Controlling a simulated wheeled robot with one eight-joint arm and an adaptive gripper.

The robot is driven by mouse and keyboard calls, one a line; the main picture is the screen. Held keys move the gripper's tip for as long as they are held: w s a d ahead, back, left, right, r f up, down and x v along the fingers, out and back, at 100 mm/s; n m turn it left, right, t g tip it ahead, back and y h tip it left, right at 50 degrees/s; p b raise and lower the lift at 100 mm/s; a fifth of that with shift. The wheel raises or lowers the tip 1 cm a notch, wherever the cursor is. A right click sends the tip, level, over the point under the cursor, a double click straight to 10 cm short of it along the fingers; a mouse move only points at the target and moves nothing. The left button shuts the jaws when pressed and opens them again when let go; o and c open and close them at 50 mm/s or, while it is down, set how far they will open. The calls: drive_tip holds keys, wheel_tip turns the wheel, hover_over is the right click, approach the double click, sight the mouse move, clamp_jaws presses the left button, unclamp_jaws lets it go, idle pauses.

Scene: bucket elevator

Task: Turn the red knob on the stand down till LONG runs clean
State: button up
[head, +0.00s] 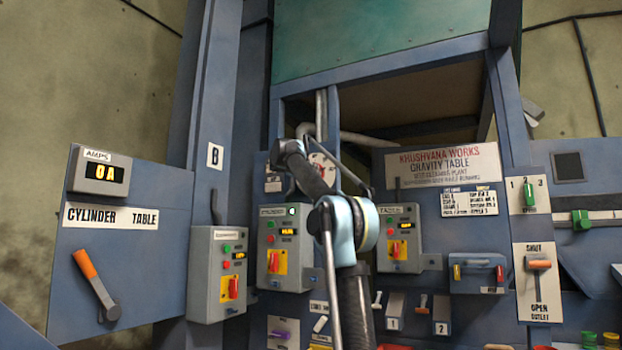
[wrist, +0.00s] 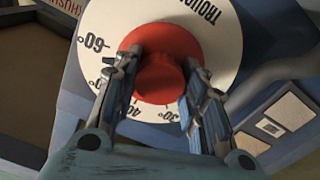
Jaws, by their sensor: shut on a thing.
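The red knob (wrist: 160,65) sits at the centre of a white round dial (wrist: 104,18) in the wrist view. The dial carries degree marks such as 60, 40 and 30 and part of a word starting TROU. My gripper (wrist: 157,75) has one finger on each side of the knob and is shut on it. In the head view, a white dial with red on it (head: 322,164) shows partly behind my arm. My fingertips cannot be made out there. I see no readable LONG label.
Control boxes with red switches stand left (head: 217,262) and right (head: 400,240) of my arm. A panel with an orange-handled lever (head: 86,264) and an AMPS display reading 0A is at far left. The Gravity Table sign (head: 440,160) is to the right. Small levers line the lower edge.

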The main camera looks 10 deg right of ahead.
drive_tip(key=n, duration=0.6)
idle(0.6)
drive_tip(key=o, duration=1.1)
drive_tip(key=shift+f, duration=0.1)
drive_tip(key=shift+c, duration=0.2)
drive_tip(key=v, duration=1.2)
drive_tip(key=shift+w, duration=0.1)
